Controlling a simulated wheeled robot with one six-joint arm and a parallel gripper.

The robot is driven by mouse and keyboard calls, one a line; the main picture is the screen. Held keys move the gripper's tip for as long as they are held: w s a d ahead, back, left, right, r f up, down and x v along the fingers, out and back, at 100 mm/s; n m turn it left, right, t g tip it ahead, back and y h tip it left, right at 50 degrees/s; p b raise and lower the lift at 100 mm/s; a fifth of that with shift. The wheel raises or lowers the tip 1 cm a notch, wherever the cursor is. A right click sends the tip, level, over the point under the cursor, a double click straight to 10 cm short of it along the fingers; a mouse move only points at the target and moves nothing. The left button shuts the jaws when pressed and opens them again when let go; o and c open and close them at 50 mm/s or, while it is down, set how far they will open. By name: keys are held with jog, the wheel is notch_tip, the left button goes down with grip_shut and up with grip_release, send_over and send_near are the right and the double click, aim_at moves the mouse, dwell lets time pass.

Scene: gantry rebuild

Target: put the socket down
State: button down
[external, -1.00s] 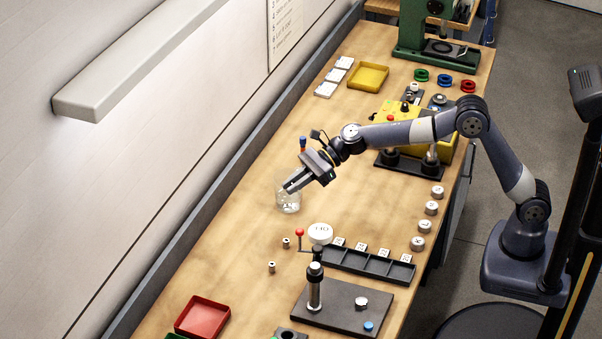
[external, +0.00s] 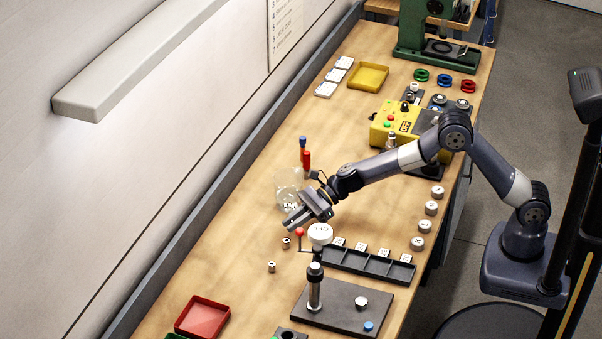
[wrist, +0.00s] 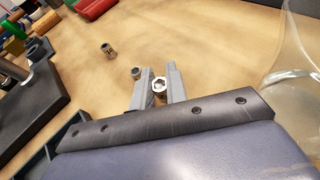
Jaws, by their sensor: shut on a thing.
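My gripper (external: 292,222) is low over the wooden bench, just in front of the clear jar (external: 287,190). In the wrist view my gripper (wrist: 159,92) is shut on a small metal socket (wrist: 160,85), its open end showing between the fingertips. Whether that socket touches the bench I cannot tell. Two similar sockets stand loose on the bench: a nearer one (wrist: 136,73), partly behind the left finger, and one farther off (wrist: 108,50). In the external view these are the first loose socket (external: 286,243) and the second (external: 271,267). The held socket is not clear there.
The jar (wrist: 291,85) stands close on the right in the wrist view. A lever with a red knob (external: 300,232), a white round-topped piece (external: 320,234) and a black divided tray (external: 345,262) are near my gripper. Bare bench lies left of the loose sockets.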

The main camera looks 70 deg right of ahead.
jog(key=shift+f, duration=1.05)
jog(key=shift+f, duration=0.15)
jog(key=c, duration=1.4)
grip_release()
jog(key=b+v, duration=0.1)
jog(key=v, duration=0.5)
jog(key=b+v, duration=0.1)
jog(key=v, duration=0.5)
jog(key=shift+w+r, duration=0.1)
jog(key=shift+r, duration=0.15)
jog(key=p+x, duration=0.2)
jog(key=x, duration=1)
jog(key=shift+f, duration=0.15)
jog(key=shift+r, duration=1.15)
